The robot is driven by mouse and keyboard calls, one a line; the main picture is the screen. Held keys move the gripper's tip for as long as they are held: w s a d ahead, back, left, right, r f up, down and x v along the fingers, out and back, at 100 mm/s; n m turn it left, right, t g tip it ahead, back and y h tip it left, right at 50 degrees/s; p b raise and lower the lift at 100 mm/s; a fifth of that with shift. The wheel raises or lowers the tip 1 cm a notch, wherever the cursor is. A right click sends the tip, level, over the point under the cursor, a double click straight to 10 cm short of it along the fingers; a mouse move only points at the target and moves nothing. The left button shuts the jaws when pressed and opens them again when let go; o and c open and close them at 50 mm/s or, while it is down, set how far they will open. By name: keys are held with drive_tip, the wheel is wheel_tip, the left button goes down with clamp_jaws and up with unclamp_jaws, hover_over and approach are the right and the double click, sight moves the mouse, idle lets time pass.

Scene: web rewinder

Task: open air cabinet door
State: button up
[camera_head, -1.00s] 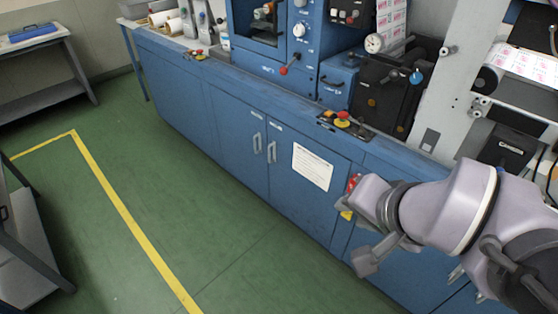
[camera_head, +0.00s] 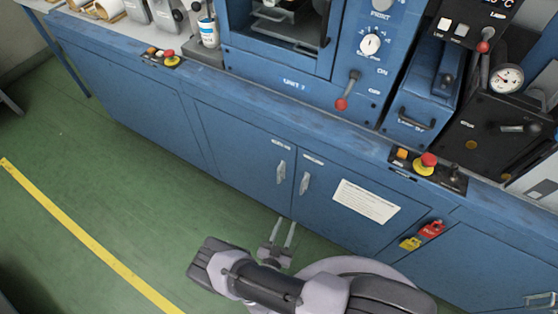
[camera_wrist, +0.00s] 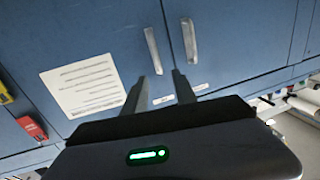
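Two blue cabinet doors with upright silver handles stand side by side in the head view: a left door (camera_head: 238,143) with its handle (camera_head: 281,171), and a right door (camera_head: 325,230) with its handle (camera_head: 304,183). Each has a small label above its handle, too small to read, so I cannot tell which is the air cabinet. Both doors look shut. My gripper (camera_head: 286,222) is below the handles in the picture, fingers apart and empty. In the wrist view, the fingertips (camera_wrist: 160,77) point toward the handles, apart from both, and the doors appear upside down.
A white notice (camera_head: 366,201) is on the right door. A red-knobbed lever (camera_head: 342,103) and emergency-stop button (camera_head: 427,160) sit above. Green floor (camera_head: 120,210) lies clear at left.

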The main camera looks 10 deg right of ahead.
sight(302, 188)
drive_tip(key=shift+t, duration=0.3)
drive_tip(key=b+x, duration=0.1)
drive_tip(key=x, duration=0.4)
drive_tip(key=b+x, duration=0.2)
drive_tip(key=x, duration=0.3)
drive_tip(key=b+x, duration=0.1)
drive_tip(key=x, duration=0.5)
drive_tip(key=shift+s+d+f+b, duration=0.15)
drive_tip(key=shift+d+f+b, duration=0.1)
drive_tip(key=shift+d+b, duration=0.15)
drive_tip(key=shift+w+d+r, duration=0.15)
drive_tip(key=shift+w+d, duration=0.05)
drive_tip(key=shift+w, duration=0.3)
drive_tip(key=shift+c, duration=0.3)
clamp_jaws()
